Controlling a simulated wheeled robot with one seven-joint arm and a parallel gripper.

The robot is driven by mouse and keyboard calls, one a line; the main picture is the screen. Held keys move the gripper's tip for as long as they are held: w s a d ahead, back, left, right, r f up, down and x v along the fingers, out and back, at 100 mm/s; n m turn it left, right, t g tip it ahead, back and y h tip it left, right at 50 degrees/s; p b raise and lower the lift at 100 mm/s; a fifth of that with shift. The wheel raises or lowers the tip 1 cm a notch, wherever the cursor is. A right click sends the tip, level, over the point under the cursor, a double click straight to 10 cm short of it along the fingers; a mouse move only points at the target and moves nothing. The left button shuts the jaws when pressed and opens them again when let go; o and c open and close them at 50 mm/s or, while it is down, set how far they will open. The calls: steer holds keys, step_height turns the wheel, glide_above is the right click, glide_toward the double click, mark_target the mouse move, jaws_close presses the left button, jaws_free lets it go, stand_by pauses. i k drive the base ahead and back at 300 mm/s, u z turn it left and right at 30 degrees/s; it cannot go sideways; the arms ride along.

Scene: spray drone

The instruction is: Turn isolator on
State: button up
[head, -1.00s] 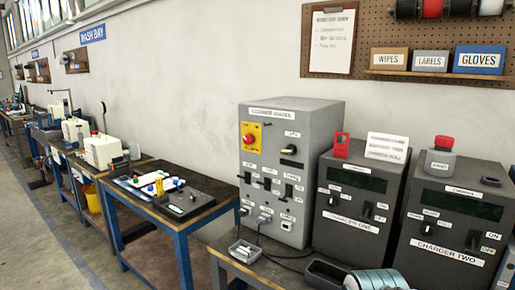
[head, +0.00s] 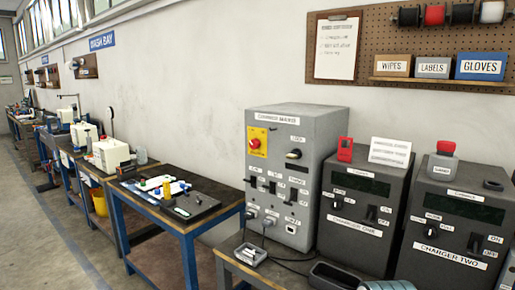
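A grey charging cabinet (head: 286,175) stands on the bench at right of centre. Its front has a red knob on a yellow plate (head: 257,142) at the upper left, which looks like an isolator or stop. A black rotary knob (head: 293,155) sits at the upper right under a small label too blurred to read. Several black switches (head: 272,187) are in a row below. Which control is the isolator, and its setting, I cannot tell. My gripper is not in view.
Charger one (head: 356,210) and charger two (head: 455,222) stand right of the cabinet. A red padlock-like item (head: 345,149) and a white card (head: 390,152) are on charger one. A small metal item and cable (head: 250,254) lie in front. Floor at the left is clear.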

mark_target(255, 143)
steer(key=u, duration=0.05)
steer(key=k, duration=1.2)
steer(key=u, duration=0.6)
steer(key=i, duration=0.7)
steer(key=u, duration=0.5)
steer(key=i, duration=0.75)
steer(key=z, duration=0.95)
steer(key=i, duration=0.65)
steer(key=z, duration=0.75)
